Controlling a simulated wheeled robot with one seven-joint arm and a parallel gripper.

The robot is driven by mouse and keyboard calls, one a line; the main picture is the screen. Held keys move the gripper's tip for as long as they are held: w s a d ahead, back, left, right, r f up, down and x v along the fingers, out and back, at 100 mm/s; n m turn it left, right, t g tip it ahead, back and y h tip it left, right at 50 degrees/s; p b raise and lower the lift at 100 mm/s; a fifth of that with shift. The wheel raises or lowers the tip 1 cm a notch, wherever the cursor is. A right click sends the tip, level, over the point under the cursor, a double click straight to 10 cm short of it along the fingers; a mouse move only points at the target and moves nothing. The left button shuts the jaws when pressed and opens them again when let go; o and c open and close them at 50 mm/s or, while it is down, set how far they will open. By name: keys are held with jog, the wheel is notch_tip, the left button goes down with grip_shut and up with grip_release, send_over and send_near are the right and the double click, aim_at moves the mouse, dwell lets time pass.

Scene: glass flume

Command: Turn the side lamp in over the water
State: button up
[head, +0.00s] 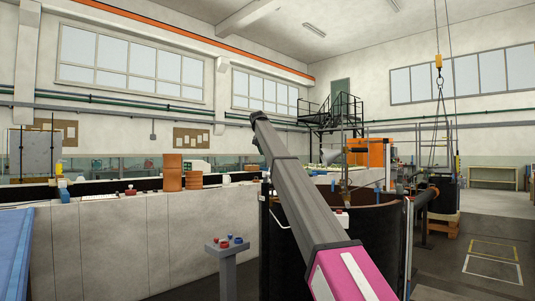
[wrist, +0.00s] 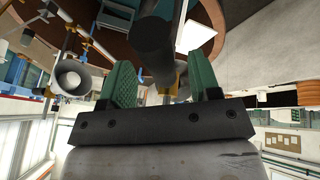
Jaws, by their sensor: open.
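My gripper (wrist: 162,68) shows in the wrist view with two green ribbed fingers spread apart. A dark grey cylinder (wrist: 155,48) lies in front of and between the fingers; I see no grip on it, and contact cannot be told. I cannot tell whether this cylinder is part of the side lamp. A pale cone-shaped fitting with a grey mouth (wrist: 72,77) is left of the fingers, on thin rods. In the head view my arm reaches up and away, and its gripper cannot be made out. No water surface is clearly visible.
A large dark round tank (head: 375,222) stands behind my arm. A long pale wall (head: 110,245) runs to the left, with brown blocks (head: 173,172) on top. A button pedestal (head: 227,262) stands near.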

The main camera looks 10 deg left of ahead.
jog(key=v, duration=0.9)
jog(key=shift+r, duration=0.3)
jog(key=shift+s+a, duration=0.1)
